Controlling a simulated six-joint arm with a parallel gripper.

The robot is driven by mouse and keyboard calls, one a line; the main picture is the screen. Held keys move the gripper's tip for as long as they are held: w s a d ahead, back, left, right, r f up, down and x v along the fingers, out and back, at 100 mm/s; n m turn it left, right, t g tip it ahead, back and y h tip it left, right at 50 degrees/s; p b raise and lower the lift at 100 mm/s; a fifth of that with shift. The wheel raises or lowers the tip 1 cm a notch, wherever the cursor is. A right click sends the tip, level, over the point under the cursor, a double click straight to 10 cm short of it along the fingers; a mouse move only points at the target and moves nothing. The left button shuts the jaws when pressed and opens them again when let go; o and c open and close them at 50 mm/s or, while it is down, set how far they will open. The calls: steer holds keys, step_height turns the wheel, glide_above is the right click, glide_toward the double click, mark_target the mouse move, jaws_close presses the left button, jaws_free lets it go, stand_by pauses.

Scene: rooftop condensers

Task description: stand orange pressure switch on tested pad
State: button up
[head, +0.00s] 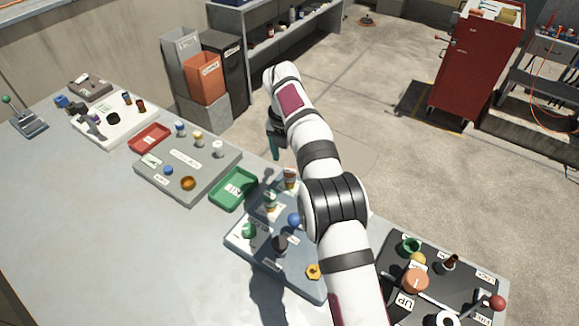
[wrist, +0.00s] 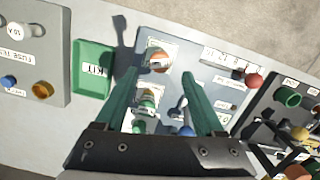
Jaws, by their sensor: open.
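My gripper (head: 275,155) has teal fingers pointing down, above the far side of the blue-grey board (head: 250,245). In the wrist view its fingers (wrist: 158,74) are spread apart with nothing gripped between them. An orange-topped cylinder (wrist: 158,61), which looks like the orange pressure switch, stands on a white labelled pad (wrist: 152,44) just beyond the fingertips, apart from them. In the head view it appears orange and white (head: 290,178). I cannot read which pad says tested.
A green KIT tray (head: 234,189) lies left of the board. A blue ball-topped part (head: 294,220), a dark knob (head: 280,244) and a yellow nut (head: 313,271) share the board. A crowded black board (head: 470,287) is at right. The bench's left front is clear.

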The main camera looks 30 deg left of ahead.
steer(key=shift+r, duration=0.55)
steer(key=d+r+m, duration=0.8)
steer(key=d+m, duration=0.2)
steer(key=d, duration=0.2)
steer(key=s+d+r+m+g, duration=0.1)
steer(key=s+d+r+m, duration=0.25)
steer(key=d+m, duration=0.4)
steer(key=s+d+r+m, duration=0.2)
steer(key=s+d+m, duration=0.35)
steer(key=d, duration=0.25)
steer(key=s+d+f+m, duration=0.3)
steer(key=s+d+m, duration=0.1)
steer(key=s+m, duration=0.6)
steer(key=s+d+f+m+y, duration=0.1)
steer(key=s+d+f+m, duration=0.2)
steer(key=s+m, duration=0.7)
steer(key=shift+s+d+f+m+g+y, duration=0.2)
steer(key=shift+d+m+g+y, duration=0.15)
steer(key=shift+d, duration=0.85)
